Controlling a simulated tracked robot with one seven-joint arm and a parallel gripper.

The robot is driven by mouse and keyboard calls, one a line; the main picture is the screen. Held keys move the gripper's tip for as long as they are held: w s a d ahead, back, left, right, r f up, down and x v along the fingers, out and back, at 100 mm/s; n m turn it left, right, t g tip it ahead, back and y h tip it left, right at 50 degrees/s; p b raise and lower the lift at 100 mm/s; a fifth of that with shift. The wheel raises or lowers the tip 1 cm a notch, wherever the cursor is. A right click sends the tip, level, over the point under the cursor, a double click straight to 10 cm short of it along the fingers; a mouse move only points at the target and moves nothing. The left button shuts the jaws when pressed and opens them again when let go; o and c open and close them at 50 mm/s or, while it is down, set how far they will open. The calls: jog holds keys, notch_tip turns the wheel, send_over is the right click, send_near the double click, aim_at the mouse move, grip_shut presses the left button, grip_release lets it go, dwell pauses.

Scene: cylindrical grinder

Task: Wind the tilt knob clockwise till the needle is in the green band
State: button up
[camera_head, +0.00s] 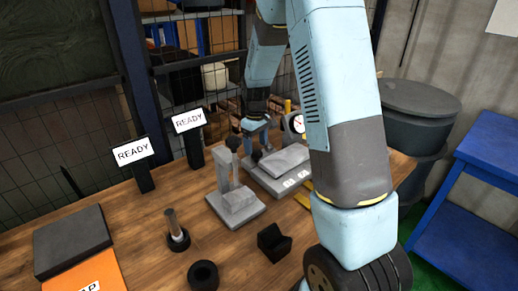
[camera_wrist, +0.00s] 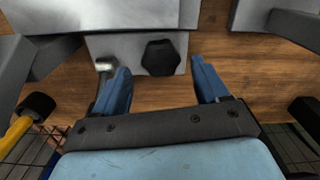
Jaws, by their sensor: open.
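The tilt knob, a black lobed knob (camera_wrist: 160,57), sits on a grey block face in the wrist view. My gripper (camera_wrist: 160,68) is open, with one blue finger to each side of the knob and a gap on both sides. Whether the fingertips reach past the knob's front is unclear. In the head view my gripper (camera_head: 257,141) is at the left end of the grey grinder (camera_head: 290,178). A round white gauge (camera_head: 297,124) with a red needle stands behind the grinder, partly hidden by my arm. Its green band cannot be made out.
Two READY signs (camera_head: 133,151) stand behind. A black ring (camera_head: 203,275), a black block (camera_head: 273,242) and an upright rod (camera_head: 172,224) occupy the front of the wooden bench.

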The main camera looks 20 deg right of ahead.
jog(key=shift+f, duration=1.25)
jog(key=shift+d, duration=0.1)
jog(key=c, duration=1.1)
jog(key=shift+o, duration=0.2)
